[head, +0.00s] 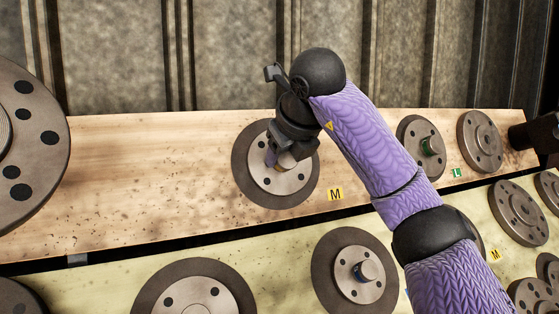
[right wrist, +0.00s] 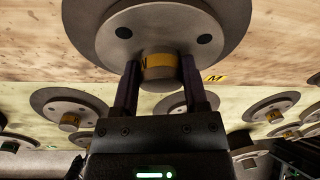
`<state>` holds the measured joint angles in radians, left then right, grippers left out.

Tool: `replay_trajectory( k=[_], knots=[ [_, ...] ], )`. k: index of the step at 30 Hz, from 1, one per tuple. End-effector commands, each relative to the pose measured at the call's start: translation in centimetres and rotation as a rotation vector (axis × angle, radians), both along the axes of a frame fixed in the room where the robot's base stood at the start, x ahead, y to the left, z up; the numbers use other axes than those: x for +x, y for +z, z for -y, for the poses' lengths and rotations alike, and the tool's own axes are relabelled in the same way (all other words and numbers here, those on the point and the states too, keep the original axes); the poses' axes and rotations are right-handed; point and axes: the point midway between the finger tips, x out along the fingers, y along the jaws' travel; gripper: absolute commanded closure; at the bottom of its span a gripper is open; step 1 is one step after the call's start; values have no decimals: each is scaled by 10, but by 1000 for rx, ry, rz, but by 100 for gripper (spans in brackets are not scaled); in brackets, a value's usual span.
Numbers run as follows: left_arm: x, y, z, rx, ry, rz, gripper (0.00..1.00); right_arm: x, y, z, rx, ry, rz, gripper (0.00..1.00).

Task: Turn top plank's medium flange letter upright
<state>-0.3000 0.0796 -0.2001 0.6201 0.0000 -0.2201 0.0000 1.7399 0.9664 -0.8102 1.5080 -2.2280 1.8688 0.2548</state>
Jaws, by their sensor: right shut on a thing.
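The medium flange (head: 258,188) stands on the top plank (head: 150,160), a grey disc with dark holes and a darker outer rim. A yellow M label (head: 335,194) is on the plank at its lower right. My right gripper (head: 280,160) is at the flange's centre, shut on its hub. In the right wrist view the flange (right wrist: 205,22) fills the top, and its hub with a yellow band (right wrist: 158,62) sits between my right gripper's fingers (right wrist: 158,82).
A green-banded flange (head: 416,133) and another flange (head: 480,142) stand to the right, by a green L label (head: 457,173). A large flange (head: 45,110) is at the left. Several flanges are on the lower plank (head: 110,285). The top plank between the large and medium flanges is bare.

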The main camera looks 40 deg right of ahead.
Motion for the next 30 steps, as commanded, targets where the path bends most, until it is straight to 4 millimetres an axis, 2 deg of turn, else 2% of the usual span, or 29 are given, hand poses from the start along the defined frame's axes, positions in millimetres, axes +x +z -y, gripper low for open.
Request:
replay_trajectory(
  k=[14,15,20,30],
  knots=[
    [0,0,0,0,0,0,41,2,0,1,1,-3,4,100],
    [0,0,0,0,0,0,41,2,0,1,1,-3,4,37],
    [0,0,0,0,0,0,41,2,0,1,2,-2,3,3],
    [0,-3,0,0,0,0,41,-2,3,-2,2,0,2,2]
  ],
)
